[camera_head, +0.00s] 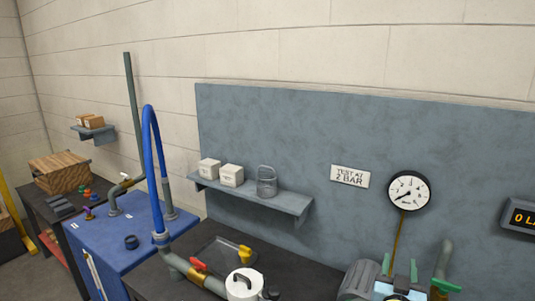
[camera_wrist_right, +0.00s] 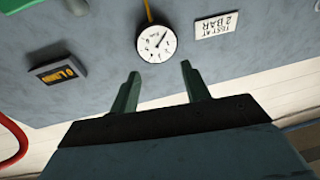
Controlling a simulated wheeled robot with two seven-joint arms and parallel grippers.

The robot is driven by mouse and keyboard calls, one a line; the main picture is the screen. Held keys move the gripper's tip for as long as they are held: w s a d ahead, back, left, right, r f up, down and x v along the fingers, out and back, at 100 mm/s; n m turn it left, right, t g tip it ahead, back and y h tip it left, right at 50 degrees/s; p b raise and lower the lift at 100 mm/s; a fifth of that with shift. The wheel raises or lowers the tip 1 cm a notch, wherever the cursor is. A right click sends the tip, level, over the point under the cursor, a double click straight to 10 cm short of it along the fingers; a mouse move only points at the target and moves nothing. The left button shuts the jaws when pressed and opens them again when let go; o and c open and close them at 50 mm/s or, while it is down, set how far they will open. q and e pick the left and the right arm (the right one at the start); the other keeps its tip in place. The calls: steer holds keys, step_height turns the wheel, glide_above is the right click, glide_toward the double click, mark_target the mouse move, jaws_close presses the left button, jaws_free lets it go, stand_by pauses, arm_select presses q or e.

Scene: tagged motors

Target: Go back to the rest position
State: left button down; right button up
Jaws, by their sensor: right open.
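My right gripper (camera_head: 415,266) is at the bottom right of the head view, in front of the grey wall panel, with its two green fingers apart. In the right wrist view the gripper (camera_wrist_right: 160,86) is open, with nothing between its fingers; the panel and gauge show beyond. A grey ribbed cylinder (camera_head: 359,279), perhaps a motor, is beside it at the bottom edge, partly cut off. My left gripper is not in view.
A round gauge (camera_head: 409,192) and a "TEST AT 2 BAR" sign (camera_head: 350,176) are on the wall panel (camera_head: 300,120). A shelf (camera_head: 285,201) holds white boxes and a grey can. Pipes, a blue hose (camera_head: 150,150) and a white lidded thing (camera_head: 244,287) stand left of the gripper.

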steer(key=s+a+f+n+g+y, duration=0.5)
steer(key=s+a+f+n+y, duration=0.2)
steer(key=s+a+y, duration=0.45)
steer(key=s+f+g+h, duration=0.25)
steer(key=s+g, duration=0.75)
steer(key=s, duration=1.5)
step_height(320, 180, down, 35)
steer(key=s+b, duration=0.2)
steer(key=b, duration=0.8)
steer(key=s+d+f+g+b, duration=0.1)
steer(key=s+f+b, duration=0.3)
steer(key=s+f, duration=0.4)
steer(key=s+d+f+g+b, duration=0.1)
steer(key=s+f+b, duration=0.3)
steer(key=s+f, duration=0.4)
step_height(320, 180, down, 6)
steer(key=shift+d+f+h, duration=0.25)
steer(key=shift+d+h, duration=0.05)
steer(key=shift+d, duration=0.25)
